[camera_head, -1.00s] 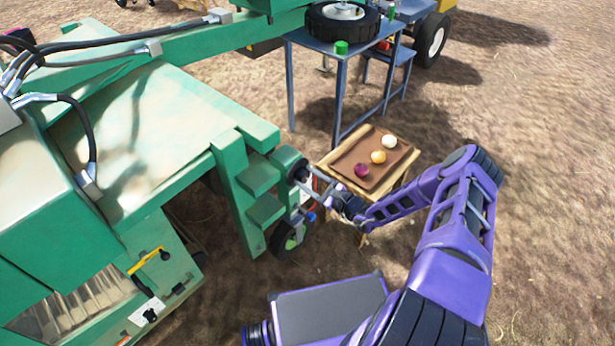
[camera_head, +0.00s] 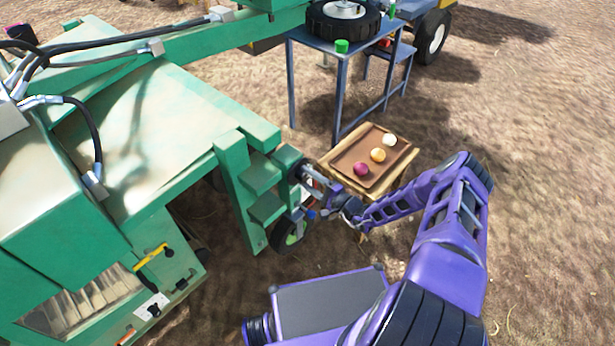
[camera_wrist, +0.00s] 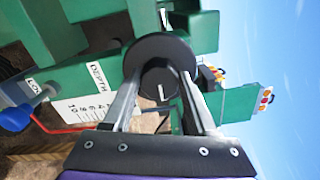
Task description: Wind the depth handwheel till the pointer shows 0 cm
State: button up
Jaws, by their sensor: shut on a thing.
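The depth handwheel is a dark round disc (camera_wrist: 160,50) in the wrist view, on the green machine. My gripper (camera_wrist: 162,88) is shut on the handwheel, with one finger at each side of it; the exact contact is partly hidden. In the head view my gripper (camera_head: 309,178) reaches in from the right to the machine's near corner. A white plate (camera_wrist: 90,108) marked DEPTH carries a scale with numbers from 10 downward, left to right. A thin red pointer (camera_wrist: 62,129) lies along its lower edge. The low end is hidden behind my left finger, and I cannot read the value.
A blue knob (camera_wrist: 15,118) sits left of the scale. A small wooden stand (camera_head: 328,160) with a brown tray of three onions is close beside my forearm. A blue-grey table (camera_head: 338,60) stands behind. Bare soil lies open at right.

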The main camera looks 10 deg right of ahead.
jog(key=shift+n, duration=1)
jog(key=o, duration=1.4)
jog(key=shift+c, duration=0.2)
jog(key=shift+d+p, duration=0.1)
jog(key=shift+p, duration=0.2)
jog(key=v, duration=1.7)
jog(key=shift+s+p, duration=0.15)
jog(key=shift+p, duration=0.2)
